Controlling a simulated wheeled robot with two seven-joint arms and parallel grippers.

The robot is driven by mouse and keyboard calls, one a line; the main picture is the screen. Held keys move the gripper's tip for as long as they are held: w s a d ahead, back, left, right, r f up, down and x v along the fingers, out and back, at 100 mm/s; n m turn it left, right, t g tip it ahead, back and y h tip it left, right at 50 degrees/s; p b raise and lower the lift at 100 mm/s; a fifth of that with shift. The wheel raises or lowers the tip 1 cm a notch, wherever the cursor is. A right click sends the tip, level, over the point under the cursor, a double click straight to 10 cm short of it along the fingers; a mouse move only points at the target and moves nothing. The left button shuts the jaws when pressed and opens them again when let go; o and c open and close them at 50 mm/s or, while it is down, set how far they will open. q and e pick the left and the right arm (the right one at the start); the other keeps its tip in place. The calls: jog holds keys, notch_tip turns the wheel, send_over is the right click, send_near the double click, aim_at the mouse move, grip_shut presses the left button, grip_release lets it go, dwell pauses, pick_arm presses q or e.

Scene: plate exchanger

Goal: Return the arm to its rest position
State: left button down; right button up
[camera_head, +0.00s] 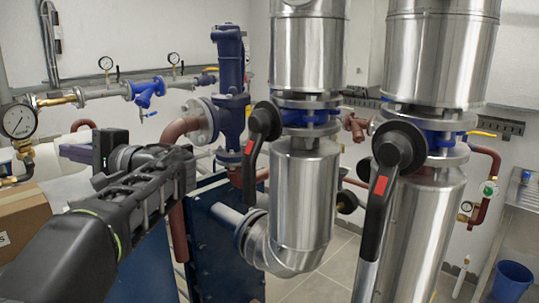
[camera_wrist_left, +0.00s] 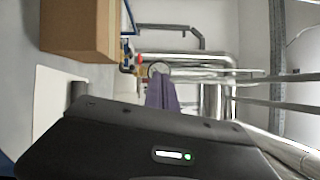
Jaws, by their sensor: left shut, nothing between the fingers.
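My left arm (camera_head: 120,205) comes in from the lower left of the head view and bends back at the wrist. My left gripper (camera_head: 68,152) points to the left there, beside the cardboard box and the gauge pipework. In the left wrist view its purple-grey fingers (camera_wrist_left: 160,82) are together, with nothing between them. My right gripper is in neither view.
A cardboard box (camera_head: 25,215) lies left of my arm. A pressure gauge (camera_head: 18,121) is on the left pipework. A blue valve (camera_head: 231,90), black-handled valves (camera_head: 399,146) and large silver pipes (camera_head: 305,190) stand to the right. A blue bucket (camera_head: 511,282) is at the lower right.

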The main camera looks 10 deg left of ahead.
pick_arm(q)
jog(key=w+d+f+m+t+h, duration=0.55)
jog(key=w+d+f+h, duration=0.4)
jog(key=f, duration=0.55)
jog(key=w+d+f+h+b, duration=0.1)
jog(key=d+f+h, duration=0.2)
jog(key=d+f, duration=0.85)
jog(key=d+f+h+b, duration=0.1)
jog(key=d+f+h, duration=0.3)
jog(key=d+f, duration=0.8)
jog(key=s+d+f+n+g+h+b, duration=0.15)
jog(key=s+f, duration=0.25)
jog(key=f, duration=0.5)
jog(key=s+d+f+n+h, duration=0.1)
jog(key=s+d+f+h, duration=0.15)
jog(key=s+f, duration=0.45)
jog(key=s+d+f+n+g+h+b, duration=0.1)
jog(key=s+d+f, duration=0.15)
jog(key=f, duration=0.75)
jog(key=s+f+n+g+b, duration=0.1)
jog(key=s+f+n+g, duration=0.1)
jog(key=s+f, duration=0.5)
jog(key=s+d+f+n+g+h+b, duration=0.1)
jog(key=s+f+n, duration=0.4)
jog(key=s, duration=0.8)
notch_tip(320, 180, down, 3)
jog(key=shift+s+n+g+b, duration=0.3)
jog(key=shift+g+b, duration=0.35)
jog(key=shift+g, duration=0.05)
